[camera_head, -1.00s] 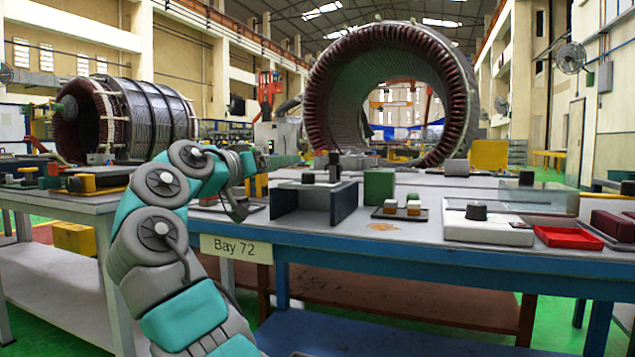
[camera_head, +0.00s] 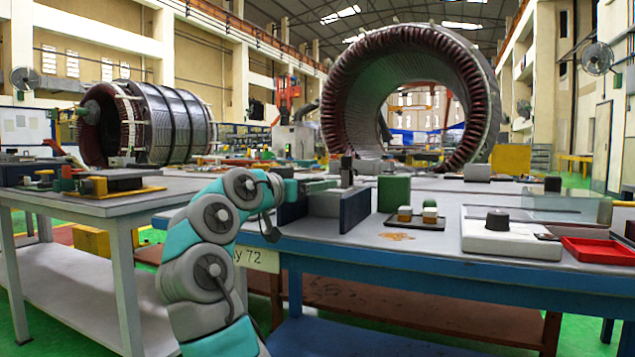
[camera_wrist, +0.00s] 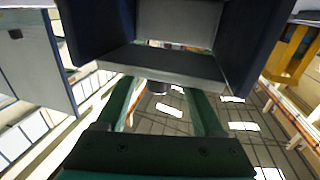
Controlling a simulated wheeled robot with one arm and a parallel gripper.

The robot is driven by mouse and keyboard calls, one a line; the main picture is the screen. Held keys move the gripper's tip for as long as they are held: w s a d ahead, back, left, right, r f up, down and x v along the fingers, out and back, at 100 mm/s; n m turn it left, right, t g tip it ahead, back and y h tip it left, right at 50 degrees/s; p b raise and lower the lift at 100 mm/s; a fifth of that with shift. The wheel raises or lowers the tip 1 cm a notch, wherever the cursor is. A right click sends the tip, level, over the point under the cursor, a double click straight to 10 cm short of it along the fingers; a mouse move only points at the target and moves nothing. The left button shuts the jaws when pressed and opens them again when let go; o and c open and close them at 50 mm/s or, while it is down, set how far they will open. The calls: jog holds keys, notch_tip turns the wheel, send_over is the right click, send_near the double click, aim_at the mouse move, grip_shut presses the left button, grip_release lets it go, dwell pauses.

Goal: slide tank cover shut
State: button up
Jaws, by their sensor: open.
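A box-like tank with dark blue side walls (camera_head: 355,207) and a grey front stands on the blue-edged workbench. A grey plate between its walls, which looks like the cover, shows in the wrist view (camera_wrist: 165,62). My gripper (camera_head: 312,184) is at the tank's top, left of a dark upright block (camera_head: 347,170). How far the cover is open is hidden.
A green block (camera_head: 394,194) and a tray with small blocks (camera_head: 415,220) stand right of the tank. Farther right are a white unit with a black knob (camera_head: 511,244), a red tray (camera_head: 600,251) and a clear-walled box (camera_head: 560,207). Bench space before the tray is clear.

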jog(key=shift+w+d, duration=0.35)
jog(key=shift+w, duration=0.15)
grip_shut()
dwell(1.2)
